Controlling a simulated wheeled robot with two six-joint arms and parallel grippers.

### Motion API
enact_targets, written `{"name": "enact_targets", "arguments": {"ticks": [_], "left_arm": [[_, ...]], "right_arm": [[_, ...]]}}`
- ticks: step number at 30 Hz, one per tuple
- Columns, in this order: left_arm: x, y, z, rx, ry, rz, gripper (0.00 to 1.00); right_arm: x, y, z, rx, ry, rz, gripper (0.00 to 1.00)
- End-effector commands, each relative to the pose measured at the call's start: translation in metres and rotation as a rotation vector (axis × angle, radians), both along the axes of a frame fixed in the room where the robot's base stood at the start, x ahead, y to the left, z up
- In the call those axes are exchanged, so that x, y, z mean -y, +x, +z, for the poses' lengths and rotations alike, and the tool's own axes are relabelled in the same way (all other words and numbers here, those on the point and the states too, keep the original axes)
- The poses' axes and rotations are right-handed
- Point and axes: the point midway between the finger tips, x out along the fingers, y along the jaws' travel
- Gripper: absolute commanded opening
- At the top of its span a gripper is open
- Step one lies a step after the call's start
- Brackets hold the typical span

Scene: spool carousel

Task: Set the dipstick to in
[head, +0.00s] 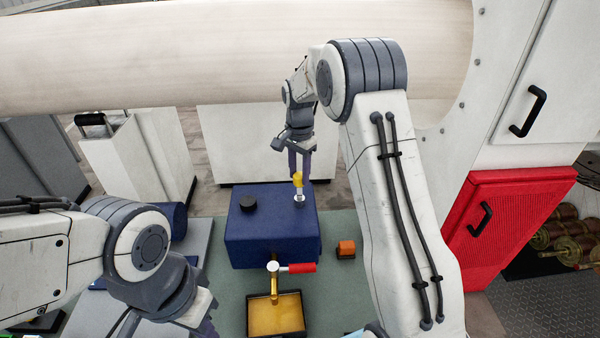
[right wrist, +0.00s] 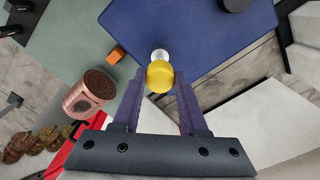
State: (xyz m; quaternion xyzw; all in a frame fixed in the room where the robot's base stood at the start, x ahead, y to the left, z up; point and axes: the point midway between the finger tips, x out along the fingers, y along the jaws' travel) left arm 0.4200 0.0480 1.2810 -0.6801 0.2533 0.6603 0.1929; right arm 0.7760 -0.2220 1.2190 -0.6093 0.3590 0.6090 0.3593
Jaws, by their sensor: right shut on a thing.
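The blue tank (head: 270,225) stands on a green mat, with a silver collar (head: 299,199) on its top. The dipstick's yellow handle (head: 298,179) is right above this collar; whether it touches the collar I cannot tell. My right gripper (head: 299,174) comes from above and is shut on the yellow handle. In the right wrist view, the handle (right wrist: 160,77) sits between the fingertips, with the silver collar (right wrist: 160,54) just beyond. The dipstick's rod is hidden. My left gripper (head: 207,325) is at the bottom edge, partly cut off, away from the tank.
A black cap (head: 248,204) is on the tank's left top. A brass tap with a red lever (head: 298,268) stands in front, over a tray of yellow liquid (head: 276,315). An orange block (head: 346,249) lies right of the tank. A copper spool (right wrist: 90,93) shows in the wrist view.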

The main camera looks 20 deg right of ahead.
Motion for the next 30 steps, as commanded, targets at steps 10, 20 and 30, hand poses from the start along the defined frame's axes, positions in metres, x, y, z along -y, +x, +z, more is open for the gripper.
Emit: {"name": "enact_targets", "arguments": {"ticks": [10,20,30], "left_arm": [[0.0,0.0,0.0,0.0,0.0,0.0,0.0],[0.0,0.0,-0.012,0.0,0.0,0.0,0.0],[0.0,0.0,-0.031,0.0,0.0,-0.002,0.0]], "right_arm": [[0.001,-0.001,-0.001,-0.004,-0.001,0.0,0.0],[0.001,-0.001,-0.018,-0.006,-0.001,0.0,0.0],[0.001,-0.001,-0.052,-0.005,-0.002,0.0,0.0]]}}
